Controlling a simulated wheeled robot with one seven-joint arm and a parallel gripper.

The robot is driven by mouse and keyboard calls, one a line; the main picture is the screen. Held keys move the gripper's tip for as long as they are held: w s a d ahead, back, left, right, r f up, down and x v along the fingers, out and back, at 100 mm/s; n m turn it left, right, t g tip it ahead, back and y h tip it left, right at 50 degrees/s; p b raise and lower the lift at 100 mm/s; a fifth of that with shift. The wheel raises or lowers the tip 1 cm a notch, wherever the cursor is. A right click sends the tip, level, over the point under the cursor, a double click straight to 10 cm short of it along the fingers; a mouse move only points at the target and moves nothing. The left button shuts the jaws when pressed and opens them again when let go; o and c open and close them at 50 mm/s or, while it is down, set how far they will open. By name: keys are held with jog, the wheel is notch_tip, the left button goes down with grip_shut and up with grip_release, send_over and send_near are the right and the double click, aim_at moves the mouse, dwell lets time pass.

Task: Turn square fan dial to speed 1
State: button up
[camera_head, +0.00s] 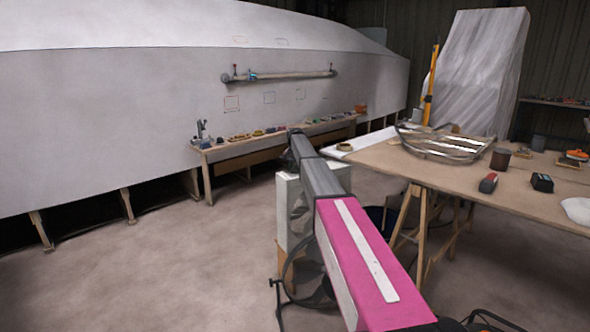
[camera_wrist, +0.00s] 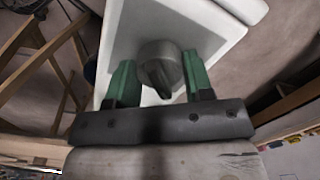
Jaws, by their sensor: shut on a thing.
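The square fan is a pale box; part of its side (camera_head: 289,210) shows behind my arm in the head view. In the wrist view its grey top panel with a white border (camera_wrist: 212,22) fills the upper middle. A round dark grey dial (camera_wrist: 158,54) with a raised pointer ridge sits on that panel. My gripper (camera_wrist: 161,78) has one green finger on each side of the dial and is shut on it. The ridge points roughly toward the gripper's palm. Any speed marks are not readable. In the head view my arm hides the dial.
A wooden trestle table (camera_head: 380,158) with a wire-framed part, a dark jar and small tools stands to the right. A low bench (camera_head: 235,152) with small items runs along the grey hull (camera_head: 120,110). The concrete floor at left is clear.

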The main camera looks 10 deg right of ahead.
aim_at(295, 166)
jog(key=o, duration=0.9)
notch_tip(295, 166, up, 11)
jog(key=shift+f, duration=0.1)
jog(key=s+f+n, duration=0.2)
jog(key=s+f, duration=0.8)
jog(key=s, duration=0.3)
jog(key=s+f+n, duration=0.1)
jog(key=s+f, duration=0.9)
jog(key=s, duration=0.3)
jog(key=s+f+n, duration=0.1)
jog(key=s+f, duration=0.2)
jog(key=s, duration=0.7)
jog(key=s+f+n, duration=0.1)
jog(key=s+f, duration=0.3)
jog(key=s, duration=0.7)
jog(key=s+f+n, duration=0.1)
jog(key=s+f, duration=0.2)
jog(key=s, duration=0.7)
jog(key=shift+s+f, duration=0.2)
jog(key=shift+f, duration=0.1)
